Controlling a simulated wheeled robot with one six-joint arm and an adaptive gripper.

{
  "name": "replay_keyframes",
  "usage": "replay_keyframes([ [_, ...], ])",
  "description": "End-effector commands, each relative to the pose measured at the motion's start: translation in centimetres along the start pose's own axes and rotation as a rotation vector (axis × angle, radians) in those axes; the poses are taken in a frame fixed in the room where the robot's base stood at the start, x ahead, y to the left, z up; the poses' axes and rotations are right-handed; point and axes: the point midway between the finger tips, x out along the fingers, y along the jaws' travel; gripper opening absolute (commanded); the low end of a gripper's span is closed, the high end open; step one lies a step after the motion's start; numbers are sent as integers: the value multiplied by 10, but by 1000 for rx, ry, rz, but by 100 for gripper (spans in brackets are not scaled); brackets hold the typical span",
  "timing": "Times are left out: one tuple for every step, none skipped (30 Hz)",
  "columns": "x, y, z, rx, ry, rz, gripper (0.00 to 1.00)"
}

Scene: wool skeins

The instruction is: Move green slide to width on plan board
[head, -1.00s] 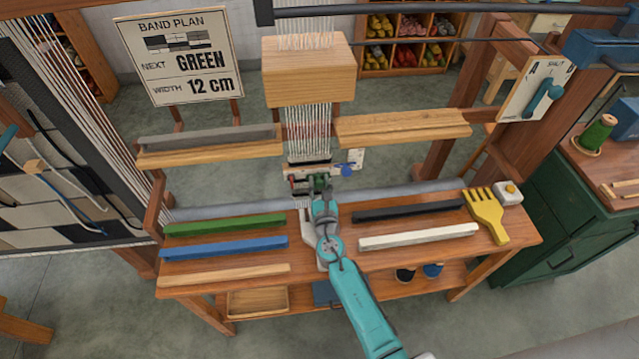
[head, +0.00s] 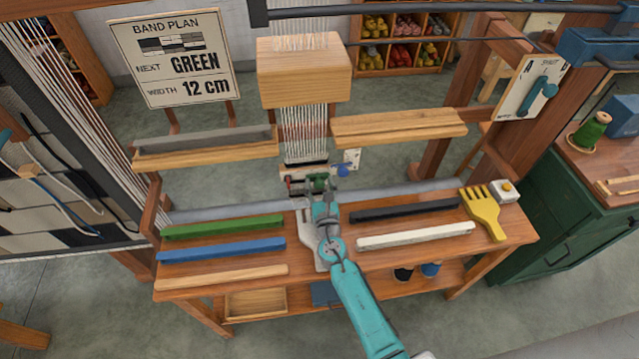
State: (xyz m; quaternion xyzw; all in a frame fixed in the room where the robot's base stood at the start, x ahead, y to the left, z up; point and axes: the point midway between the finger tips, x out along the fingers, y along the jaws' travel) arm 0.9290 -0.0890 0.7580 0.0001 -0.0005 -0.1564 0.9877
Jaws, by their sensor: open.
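The plan board (head: 174,59) at upper left reads "BAND PLAN", "NEXT GREEN" and "WIDTH 12 cm". My gripper (head: 318,188) is open at the lower end of the hanging white threads (head: 305,135). A small green piece (head: 319,181) shows at its fingertips and may be the green slide; I cannot tell whether the fingers touch it. A small red piece (head: 291,186) is just left of it, and a blue knob (head: 343,170) on a pale plate is to the right. My gripper hides part of this mechanism.
A green bar (head: 222,228) and a blue bar (head: 222,250) lie on the bench at left. A black bar (head: 404,210), a white bar (head: 416,236) and a yellow comb (head: 484,213) lie at right. A wooden block (head: 304,75) hangs above the threads.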

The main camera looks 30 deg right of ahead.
Motion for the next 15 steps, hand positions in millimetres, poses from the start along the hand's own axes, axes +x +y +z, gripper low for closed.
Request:
replay_keyframes([
  [-6,0,-2,0,2,1,58],
  [-10,0,-2,-1,3,1,58],
  [-16,0,-1,0,2,1,58],
  [-21,0,-2,0,2,1,58],
  [-27,0,-2,0,3,1,58],
  [-34,0,-2,-1,2,1,58],
  [-40,0,-2,-1,3,1,58],
  [-46,0,-1,-1,2,2,58],
  [-54,0,-2,-1,3,2,58],
  [-59,0,-1,-1,2,2,58],
  [-65,0,-1,-1,2,2,58],
  [-72,0,-2,-1,3,1,58],
  [-77,0,-1,-1,2,1,58],
  [-82,0,-1,-1,2,2,58],
  [-88,0,-1,-1,2,2,58],
])
